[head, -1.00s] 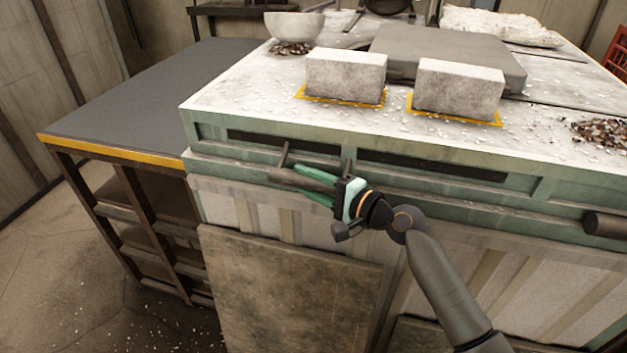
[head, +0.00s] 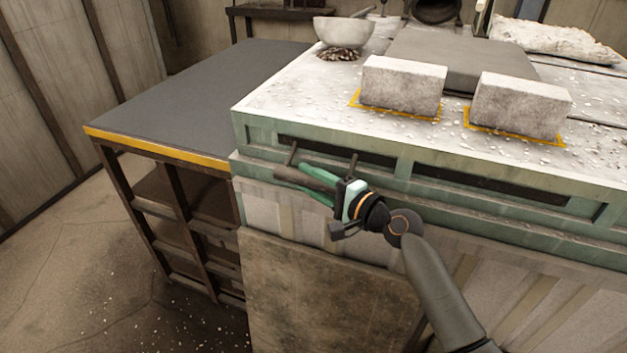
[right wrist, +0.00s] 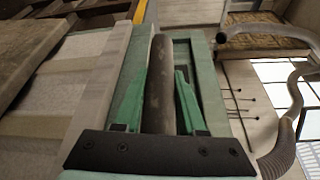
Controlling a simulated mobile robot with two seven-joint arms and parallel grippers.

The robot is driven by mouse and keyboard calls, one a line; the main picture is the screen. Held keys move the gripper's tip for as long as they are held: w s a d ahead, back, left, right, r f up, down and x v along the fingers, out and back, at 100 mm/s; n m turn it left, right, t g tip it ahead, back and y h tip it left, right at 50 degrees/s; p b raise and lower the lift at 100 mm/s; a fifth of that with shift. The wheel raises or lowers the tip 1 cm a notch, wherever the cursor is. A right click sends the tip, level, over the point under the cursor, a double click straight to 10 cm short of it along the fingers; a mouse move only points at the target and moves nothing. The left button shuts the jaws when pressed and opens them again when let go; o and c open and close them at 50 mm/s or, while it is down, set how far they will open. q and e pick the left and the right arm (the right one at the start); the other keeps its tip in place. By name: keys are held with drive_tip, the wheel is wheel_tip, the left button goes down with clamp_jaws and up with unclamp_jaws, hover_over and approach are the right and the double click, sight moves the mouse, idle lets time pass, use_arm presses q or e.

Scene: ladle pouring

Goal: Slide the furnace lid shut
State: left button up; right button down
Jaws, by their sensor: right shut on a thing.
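The furnace lid (head: 465,58) looks to be the flat grey slab on the white-dusted furnace top (head: 300,98), behind two pale blocks. A dark round handle bar (head: 287,174) stands off the furnace's green front on two posts near its left end. My right gripper (head: 312,180) is shut on this bar, its green fingers on either side. In the right wrist view the bar (right wrist: 158,85) runs lengthwise between the fingers. The lid's link to the bar is hidden. My left gripper is not in view.
The left pale block (head: 402,88) and right pale block (head: 518,106) stand on yellow-outlined spots. A bowl (head: 343,32) sits at the back left of the top. A dark-topped table (head: 200,95) with a clear surface adjoins the furnace's left side.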

drive_tip(key=shift+s+a, duration=0.2)
drive_tip(key=c, duration=0.9)
unclamp_jaws()
drive_tip(key=shift+c, duration=0.2)
drive_tip(key=shift+o, duration=2.2)
drive_tip(key=shift+d, duration=0.15)
drive_tip(key=v, duration=1.2)
drive_tip(key=shift+d, duration=0.25)
drive_tip(key=shift+s, duration=0.1)
